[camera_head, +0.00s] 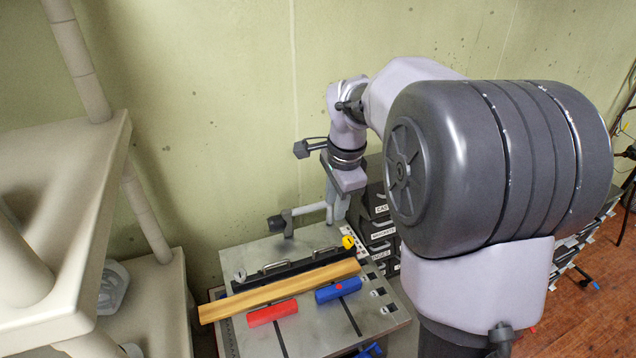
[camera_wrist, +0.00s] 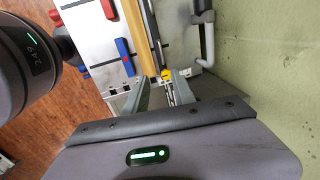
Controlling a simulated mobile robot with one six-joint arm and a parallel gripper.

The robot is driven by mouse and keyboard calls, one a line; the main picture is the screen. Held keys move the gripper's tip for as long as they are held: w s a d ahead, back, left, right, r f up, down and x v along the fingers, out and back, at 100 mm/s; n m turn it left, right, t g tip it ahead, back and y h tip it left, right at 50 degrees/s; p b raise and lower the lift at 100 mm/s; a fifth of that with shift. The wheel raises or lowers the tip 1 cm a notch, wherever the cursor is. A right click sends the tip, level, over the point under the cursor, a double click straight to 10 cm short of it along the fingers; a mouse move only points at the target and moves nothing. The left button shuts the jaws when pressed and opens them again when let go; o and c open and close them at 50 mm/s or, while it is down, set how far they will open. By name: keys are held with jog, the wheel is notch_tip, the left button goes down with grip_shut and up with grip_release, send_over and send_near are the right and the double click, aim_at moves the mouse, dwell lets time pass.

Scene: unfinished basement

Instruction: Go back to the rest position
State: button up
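My gripper (camera_head: 338,208) hangs above the back right of the metal work table (camera_head: 300,335), close to the wall, at the end of my bent arm. In the wrist view its two fingers (camera_wrist: 163,84) stand apart with nothing held between them. Past the fingertips, a yellow knob (camera_wrist: 166,75) shows on the table; it also shows in the head view (camera_head: 348,242). The arm's large dark joint fills the right of the head view and hides part of what is behind it.
A wooden bar (camera_head: 280,291), a red block (camera_head: 272,313) and a blue block (camera_head: 338,290) lie on the table. A grey pipe fixture (camera_head: 287,220) stands at its back edge. Labelled dark drawers (camera_head: 378,230) stand to the right. A beige shelf (camera_head: 60,190) stands left.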

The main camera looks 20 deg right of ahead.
jog(key=shift+a, duration=0.1)
jog(key=s+a+f+n+t+b, duration=0.1)
jog(key=s+a+f+n+b, duration=0.2)
jog(key=s, duration=0.5)
jog(key=s+a+f+n+t+y+b, duration=0.1)
jog(key=s+a+f+n+b, duration=0.3)
jog(key=s+a+n+b, duration=0.2)
jog(key=s+a+f+n+t+y+b, duration=0.1)
jog(key=s+a+f+n+b, duration=0.2)
jog(key=s, duration=0.7)
jog(key=a+n+b, duration=0.1)
jog(key=a+b, duration=0.1)
jog(key=a, duration=0.1)
jog(key=shift+f+n+t, duration=0.2)
jog(key=shift+n+t, duration=0.1)
jog(key=shift+n, duration=0.1)
